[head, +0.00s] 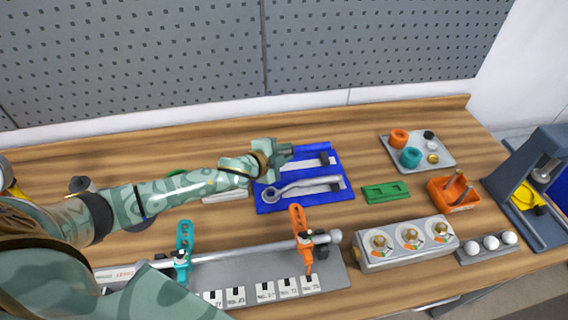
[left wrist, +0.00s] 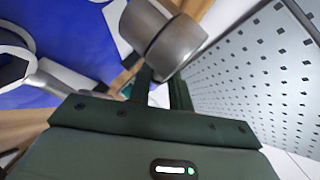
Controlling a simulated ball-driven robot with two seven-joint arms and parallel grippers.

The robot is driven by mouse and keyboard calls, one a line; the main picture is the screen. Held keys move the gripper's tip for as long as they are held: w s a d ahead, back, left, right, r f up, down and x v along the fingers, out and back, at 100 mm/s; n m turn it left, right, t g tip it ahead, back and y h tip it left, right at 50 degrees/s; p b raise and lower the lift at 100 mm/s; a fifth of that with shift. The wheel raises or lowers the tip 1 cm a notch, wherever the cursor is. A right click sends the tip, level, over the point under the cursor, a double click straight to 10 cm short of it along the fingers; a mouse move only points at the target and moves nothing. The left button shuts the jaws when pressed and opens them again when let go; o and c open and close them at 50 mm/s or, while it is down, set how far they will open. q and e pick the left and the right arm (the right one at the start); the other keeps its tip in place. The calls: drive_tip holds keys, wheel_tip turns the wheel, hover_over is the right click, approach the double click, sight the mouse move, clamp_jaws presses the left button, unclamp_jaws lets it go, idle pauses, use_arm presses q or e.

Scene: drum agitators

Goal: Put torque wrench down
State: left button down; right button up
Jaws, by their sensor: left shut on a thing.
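A silver wrench (head: 305,186) with a ring-shaped head lies along the near part of the blue tray (head: 265,207). Its ring head also shows at the left of the left wrist view (left wrist: 12,68). My left gripper (head: 283,152) is over the tray's far left edge, apart from this wrench. In the left wrist view my left gripper (left wrist: 162,84) is shut on a thick grey metal cylinder (left wrist: 172,45). The rest of that cylinder is hidden, so I cannot tell whether it belongs to the torque wrench. My right gripper is out of view.
A grey fixture (head: 325,276) with teal and orange clamps holds a long bar in front. A green block (head: 386,192), an orange bin (head: 455,207), a parts tray (head: 440,161) and a gauge box (head: 372,262) stand to the right. A perforated wall panel (head: 385,45) rises behind.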

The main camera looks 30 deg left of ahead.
use_arm(q)
drive_tip(key=shift+w+a+f, duration=0.2)
drive_tip(key=shift+w+f, duration=0.1)
drive_tip(key=shift+f, duration=0.15)
wheel_tip(320, 180, down, 4)
drive_tip(key=shift+w+r+b, duration=0.1)
drive_tip(key=shift+r+b, duration=0.15)
drive_tip(key=shift+b, duration=0.65)
drive_tip(key=shift+a+r, duration=0.1)
drive_tip(key=c, duration=1.3)
unclamp_jaws()
drive_tip(key=shift+f, duration=0.2)
drive_tip(key=shift+r, duration=0.25)
drive_tip(key=p+v, duration=0.2)
drive_tip(key=v, duration=0.9)
drive_tip(key=shift+s+p, duration=0.25)
drive_tip(key=shift+p, duration=0.05)
drive_tip(key=shift+s+a+r, duration=0.1)
drive_tip(key=shift+s+r, duration=0.05)
drive_tip(key=shift+s, duration=0.15)
